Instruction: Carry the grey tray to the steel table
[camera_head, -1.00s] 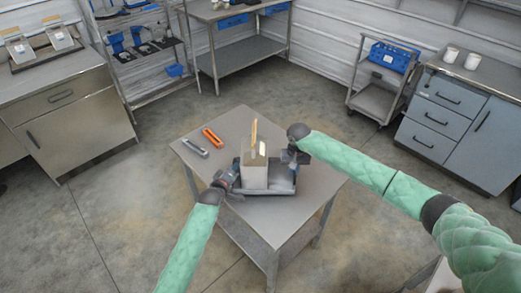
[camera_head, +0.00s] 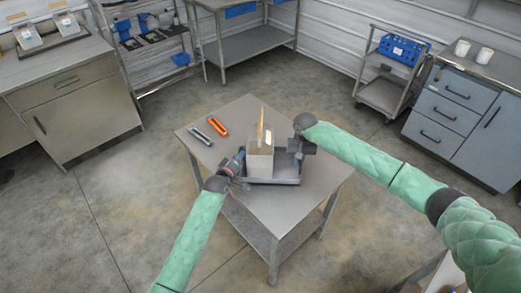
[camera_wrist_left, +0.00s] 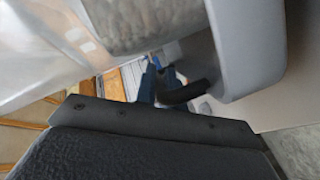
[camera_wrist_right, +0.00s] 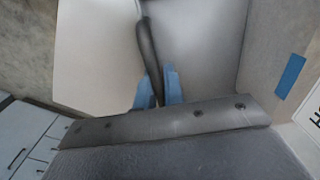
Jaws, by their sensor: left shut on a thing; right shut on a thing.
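The grey tray (camera_head: 286,181) is at the small steel-topped table (camera_head: 225,115) in the middle of the head view. I cannot tell whether it rests on the top or hangs just above it. A pale box (camera_head: 260,163) with upright tan and white pieces stands in its left part. My left gripper (camera_head: 237,168) is shut on the dark handle (camera_wrist_left: 185,92) at the tray's left end. My right gripper (camera_head: 299,147) is shut on the dark handle (camera_wrist_right: 148,50) at its right end. The grippers partly hide the tray's ends.
An orange tool (camera_head: 217,126) and a grey tool (camera_head: 202,136) lie left of the tray. A larger steel table (camera_head: 250,48) stands at the back. A cart with a blue crate (camera_head: 399,49) and drawer cabinets stand around. The floor between is clear.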

